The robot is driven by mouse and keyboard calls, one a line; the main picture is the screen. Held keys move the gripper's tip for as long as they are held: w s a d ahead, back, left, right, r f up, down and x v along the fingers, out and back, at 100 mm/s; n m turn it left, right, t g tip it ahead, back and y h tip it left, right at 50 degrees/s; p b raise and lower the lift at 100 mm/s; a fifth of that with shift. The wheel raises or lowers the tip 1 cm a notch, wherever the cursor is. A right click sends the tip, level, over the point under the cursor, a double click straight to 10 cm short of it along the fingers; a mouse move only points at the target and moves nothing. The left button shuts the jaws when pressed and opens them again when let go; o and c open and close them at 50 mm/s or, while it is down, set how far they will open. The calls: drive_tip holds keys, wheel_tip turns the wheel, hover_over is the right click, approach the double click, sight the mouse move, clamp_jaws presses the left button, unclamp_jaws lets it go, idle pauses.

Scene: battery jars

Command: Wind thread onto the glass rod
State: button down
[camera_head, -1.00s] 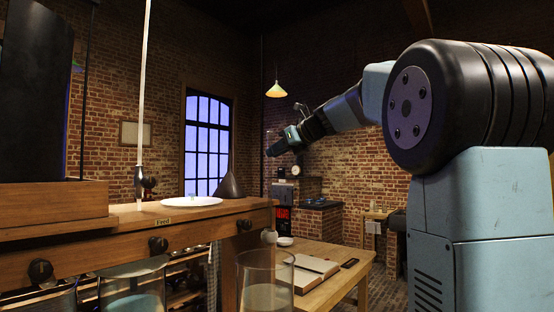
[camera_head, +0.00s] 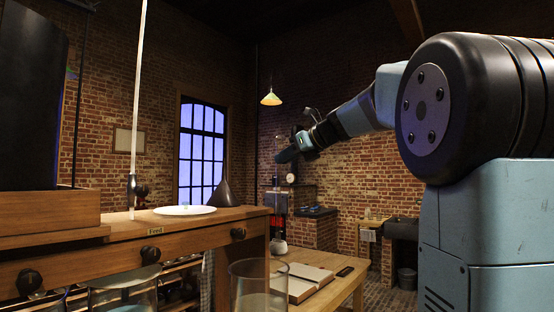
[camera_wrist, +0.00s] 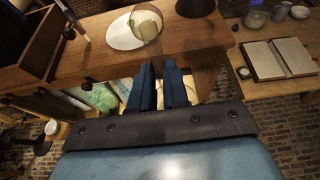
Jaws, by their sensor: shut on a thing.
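My gripper (camera_wrist: 160,88) reaches out over the front edge of the wooden bench in the wrist view, its two dark fingers close together. A clear thing with a thin rounded outline (camera_wrist: 147,22) shows just beyond the fingertips, and my gripper is shut on it; its full shape is hard to make out. In the head view my gripper (camera_head: 286,155) is small and far off, right of the bench. A tall pale rod (camera_head: 140,90) stands upright in a dark fitting on the bench. I cannot tell whether it is the glass rod. I cannot make out any thread.
A white plate (camera_head: 185,210) with a small thing on it lies on the bench (camera_head: 250,212), with a dark funnel (camera_head: 225,192) behind. Glass jars (camera_head: 255,285) stand below the bench front. A lower table (camera_head: 340,290) with an open book (camera_head: 303,281) is at right.

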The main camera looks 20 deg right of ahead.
drive_tip(key=s+d, duration=1.1)
drive_tip(key=s, duration=0.5)
drive_tip(key=shift+d, duration=0.2)
idle(0.4)
